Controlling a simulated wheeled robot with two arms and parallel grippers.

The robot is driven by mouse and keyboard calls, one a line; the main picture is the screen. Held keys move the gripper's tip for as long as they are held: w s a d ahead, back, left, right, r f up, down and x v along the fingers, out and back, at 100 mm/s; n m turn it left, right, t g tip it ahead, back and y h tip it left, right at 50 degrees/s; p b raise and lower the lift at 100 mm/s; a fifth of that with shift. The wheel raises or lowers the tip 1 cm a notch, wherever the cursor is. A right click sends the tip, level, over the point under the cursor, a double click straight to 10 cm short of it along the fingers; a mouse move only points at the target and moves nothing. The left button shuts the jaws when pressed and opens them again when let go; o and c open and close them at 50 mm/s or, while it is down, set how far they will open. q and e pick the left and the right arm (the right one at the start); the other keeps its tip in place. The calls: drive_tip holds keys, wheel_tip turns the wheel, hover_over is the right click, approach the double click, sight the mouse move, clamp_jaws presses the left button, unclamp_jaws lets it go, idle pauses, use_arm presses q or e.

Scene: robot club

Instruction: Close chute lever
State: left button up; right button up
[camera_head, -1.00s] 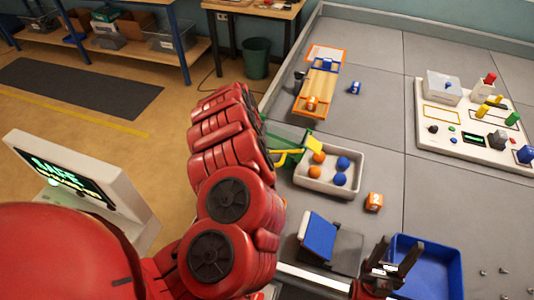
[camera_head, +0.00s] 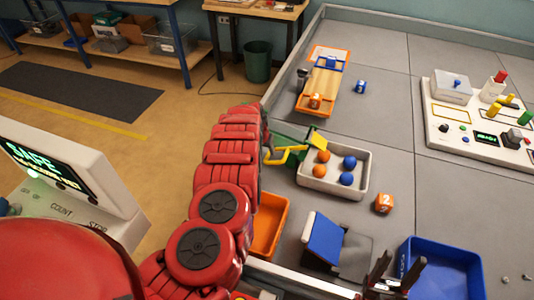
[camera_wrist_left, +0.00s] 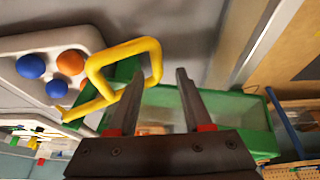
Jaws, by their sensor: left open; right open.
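The chute lever (camera_head: 286,154) is a yellow bent handle on the green chute (camera_head: 292,133), at the left end of the ball tray. In the left wrist view, the lever (camera_wrist_left: 152,58) is a yellow loop just beyond the fingertips, its right end showing between them. My left gripper (camera_wrist_left: 159,74) is open and empty; I cannot tell whether it touches the lever. In the head view its fingers are mostly hidden behind my red arm. The green chute body (camera_wrist_left: 215,112) shows behind the fingers. My right gripper (camera_head: 396,274) is open and empty at the bottom, by the blue bin.
The grey tray (camera_head: 337,188) holds orange and blue balls. An orange bin (camera_head: 268,228), a blue tilted panel (camera_head: 325,238), a blue bin (camera_head: 445,258) and an orange numbered cube (camera_head: 384,203) are near. A console with a "SAFE" screen (camera_head: 42,166) stands left.

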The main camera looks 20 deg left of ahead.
use_arm(q)
drive_tip(key=shift+w+f, duration=0.25)
drive_tip(key=shift+f, duration=0.45)
drive_tip(key=shift+d+f, duration=0.2)
drive_tip(key=shift+f, duration=0.15)
drive_tip(key=shift+w, duration=0.1)
clamp_jaws()
idle(0.8)
